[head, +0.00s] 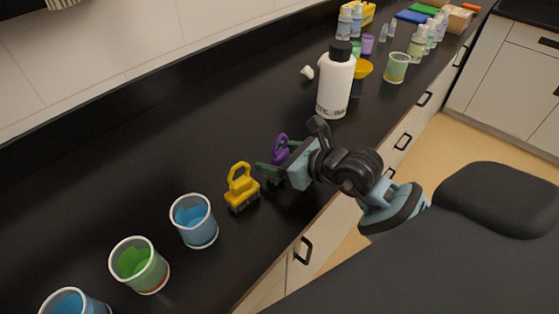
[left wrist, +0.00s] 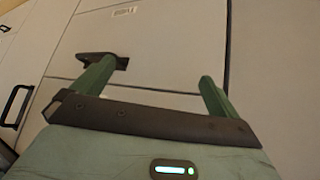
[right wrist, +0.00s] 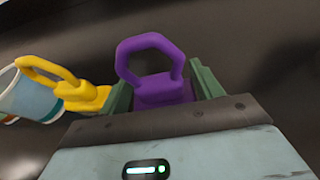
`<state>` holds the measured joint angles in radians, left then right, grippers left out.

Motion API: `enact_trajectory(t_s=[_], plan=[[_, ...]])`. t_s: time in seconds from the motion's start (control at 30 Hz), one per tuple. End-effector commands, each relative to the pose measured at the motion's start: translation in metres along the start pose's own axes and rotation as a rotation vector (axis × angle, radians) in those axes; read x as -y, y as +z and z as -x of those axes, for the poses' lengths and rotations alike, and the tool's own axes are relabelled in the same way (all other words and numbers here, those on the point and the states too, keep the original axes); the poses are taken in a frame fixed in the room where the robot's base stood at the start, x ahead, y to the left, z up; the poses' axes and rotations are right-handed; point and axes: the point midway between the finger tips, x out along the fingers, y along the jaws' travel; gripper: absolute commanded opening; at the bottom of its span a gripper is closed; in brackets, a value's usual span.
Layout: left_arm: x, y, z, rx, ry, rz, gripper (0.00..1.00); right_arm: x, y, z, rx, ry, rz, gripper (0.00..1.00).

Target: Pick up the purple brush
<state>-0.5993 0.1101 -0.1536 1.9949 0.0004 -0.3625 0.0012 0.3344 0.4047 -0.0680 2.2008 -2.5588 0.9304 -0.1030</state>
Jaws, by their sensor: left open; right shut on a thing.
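The purple brush (head: 280,148) is at the middle of the black counter, with its loop handle showing above my right gripper. My right gripper (head: 272,170) is shut on it. In the right wrist view the purple brush (right wrist: 153,72) stands between the two green fingers of the gripper (right wrist: 160,92). Its lower part is hidden by the gripper, so I cannot tell whether it touches the counter. My left gripper (left wrist: 155,85) is open and empty in the left wrist view, in front of pale cabinet fronts. It does not show in the head view.
A yellow brush (head: 242,188) stands just left of my right gripper. Cups with blue (head: 195,222) and green (head: 138,265) liquid stand farther left. A white bottle (head: 335,82) with a black cap stands behind. A dark drawer handle (left wrist: 95,58) is near my left gripper.

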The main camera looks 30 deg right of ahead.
Motion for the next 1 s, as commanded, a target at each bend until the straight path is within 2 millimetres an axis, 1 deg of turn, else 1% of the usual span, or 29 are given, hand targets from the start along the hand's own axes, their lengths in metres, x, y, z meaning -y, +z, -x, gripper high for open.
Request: enact_trajectory(t_s=[0.17, 0.27, 0.5, 0.7, 0.83, 1.0], plan=[[0.0, -0.001, 0.001, -0.002, 0.0, 0.0, 0.99, 0.0, 0.006, 0.002, 0.003, 0.0, 0.001, 0.42], [0.0, -0.003, 0.002, -0.005, -0.001, -0.001, 0.99, 0.0, 0.019, 0.007, 0.007, -0.001, 0.003, 0.42], [0.0, -0.009, 0.005, -0.014, -0.002, -0.002, 0.99, 0.0, 0.061, 0.025, 0.008, -0.001, 0.004, 0.42], [0.001, -0.012, 0.007, -0.019, -0.002, -0.004, 0.99, 0.0, 0.086, 0.035, 0.004, 0.0, 0.003, 0.42], [0.001, -0.011, 0.007, -0.017, -0.003, -0.005, 0.99, 0.0, 0.092, 0.038, 0.002, 0.0, 0.001, 0.42], [0.001, -0.011, 0.006, -0.016, -0.003, -0.005, 0.99, 0.0, 0.093, 0.039, 0.0, 0.0, 0.0, 0.42]])
